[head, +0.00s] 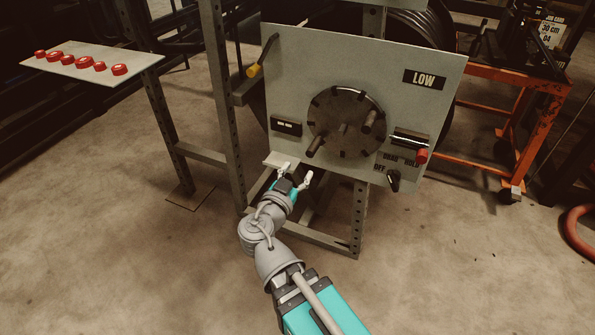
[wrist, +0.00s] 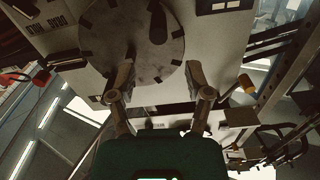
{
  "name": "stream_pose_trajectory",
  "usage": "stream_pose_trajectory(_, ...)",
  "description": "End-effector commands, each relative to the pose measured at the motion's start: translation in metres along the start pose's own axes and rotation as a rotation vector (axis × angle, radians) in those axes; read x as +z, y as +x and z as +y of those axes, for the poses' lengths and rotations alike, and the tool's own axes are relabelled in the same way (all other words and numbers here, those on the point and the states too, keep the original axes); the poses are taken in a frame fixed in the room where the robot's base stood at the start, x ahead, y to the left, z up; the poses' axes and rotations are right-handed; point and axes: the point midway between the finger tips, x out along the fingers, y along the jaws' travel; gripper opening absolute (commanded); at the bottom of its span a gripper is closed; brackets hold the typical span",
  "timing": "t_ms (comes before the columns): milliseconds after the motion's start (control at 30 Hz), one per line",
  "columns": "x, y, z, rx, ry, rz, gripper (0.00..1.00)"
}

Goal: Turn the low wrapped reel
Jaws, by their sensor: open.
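A grey panel (head: 290,80) labelled LOW (head: 424,79) carries a dark round disc (head: 346,96) with notches around its rim and pegs standing out from its face. Black hose coils (head: 405,28) show partly behind the panel's top; the panel hides the rest. My gripper (head: 296,172) is open and empty, below and a little left of the disc, in front of the panel's lower edge. In the wrist view the disc (wrist: 108,32) lies beyond my spread fingers (wrist: 160,75), with one dark peg (wrist: 158,24) above the gap. I see no contact with the disc.
A yellow-tipped lever (head: 254,70) is at the panel's upper left. A red-ended handle (head: 422,156) and a black selector knob (head: 393,180) marked OFF, DRAG and HOLD are at lower right. A shelf (head: 70,58) with red caps stands left; an orange cart (head: 515,75) right.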

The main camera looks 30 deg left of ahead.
Motion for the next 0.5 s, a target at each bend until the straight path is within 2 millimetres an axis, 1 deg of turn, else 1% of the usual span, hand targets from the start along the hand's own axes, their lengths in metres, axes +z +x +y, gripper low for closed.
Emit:
stream_pose_trajectory(167,-0.001,0.006,0.008,0.023,-0.009,-0.012,0.65)
stream_pose_trajectory(267,-0.001,0.014,0.019,0.055,-0.023,-0.031,0.65)
stream_pose_trajectory(367,-0.001,0.026,0.037,0.103,-0.043,-0.063,0.65)
stream_pose_trajectory(467,0.000,0.040,0.061,0.166,-0.071,-0.107,0.65)
stream_pose_trajectory(500,0.000,0.046,0.073,0.193,-0.082,-0.129,0.65)
